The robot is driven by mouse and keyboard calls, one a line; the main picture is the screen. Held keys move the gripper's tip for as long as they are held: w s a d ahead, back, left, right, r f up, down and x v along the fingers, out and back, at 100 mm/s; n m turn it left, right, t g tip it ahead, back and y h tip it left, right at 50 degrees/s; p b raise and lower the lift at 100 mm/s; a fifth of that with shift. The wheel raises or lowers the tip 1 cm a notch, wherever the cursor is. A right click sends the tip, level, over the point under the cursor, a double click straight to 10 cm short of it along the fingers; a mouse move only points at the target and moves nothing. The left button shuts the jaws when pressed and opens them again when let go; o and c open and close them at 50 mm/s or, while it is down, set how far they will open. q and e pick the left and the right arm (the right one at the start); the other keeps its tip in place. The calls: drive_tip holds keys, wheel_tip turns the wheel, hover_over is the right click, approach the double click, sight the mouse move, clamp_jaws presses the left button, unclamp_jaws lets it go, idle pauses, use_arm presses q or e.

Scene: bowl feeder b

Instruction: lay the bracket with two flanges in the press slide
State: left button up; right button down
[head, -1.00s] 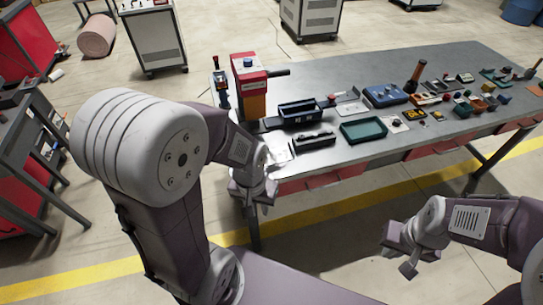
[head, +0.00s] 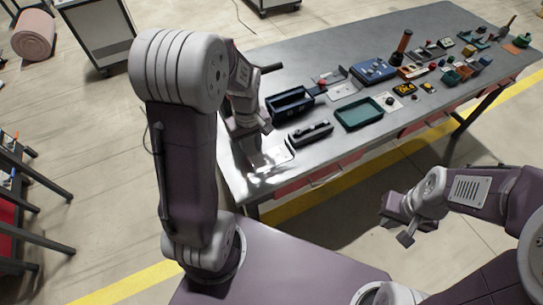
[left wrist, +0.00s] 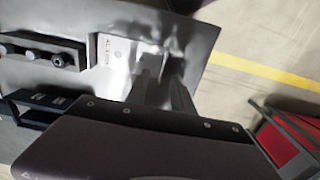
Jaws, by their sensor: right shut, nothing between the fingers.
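My left gripper (head: 252,148) hangs over the near left corner of the steel table, above a shiny pale plate (head: 277,160). In the left wrist view its dark fingers (left wrist: 165,88) point at the tabletop beside the plate's marked part (left wrist: 112,52). The gap between them is unclear, and I cannot tell whether they hold anything. My right gripper (head: 402,227) is shut and empty, in front of the table over the floor. The press is mostly hidden behind my left arm; only a dark handle (head: 272,67) shows. I cannot single out the bracket with two flanges.
A long black fixture (head: 310,133) lies right of the plate. Behind are a dark blue bin (head: 290,103), a green tray (head: 358,115) and a blue box (head: 374,70). Several small parts crowd the table's far right. The table's near edge (head: 330,175) is close to my left gripper.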

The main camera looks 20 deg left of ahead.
use_arm(q)
drive_tip(key=f, duration=0.2)
drive_tip(key=shift+w+a+f, duration=0.2)
drive_tip(key=shift+a+f, duration=0.1)
drive_tip(key=shift+a, duration=0.1)
drive_tip(key=f, duration=0.2)
drive_tip(key=s+f, duration=0.1)
drive_tip(key=f, duration=0.1)
drive_tip(key=shift+d+b, duration=0.15)
drive_tip(key=shift+b, duration=0.25)
drive_tip(key=shift+w+f, duration=0.1)
drive_tip(key=shift+f, duration=0.35)
clamp_jaws()
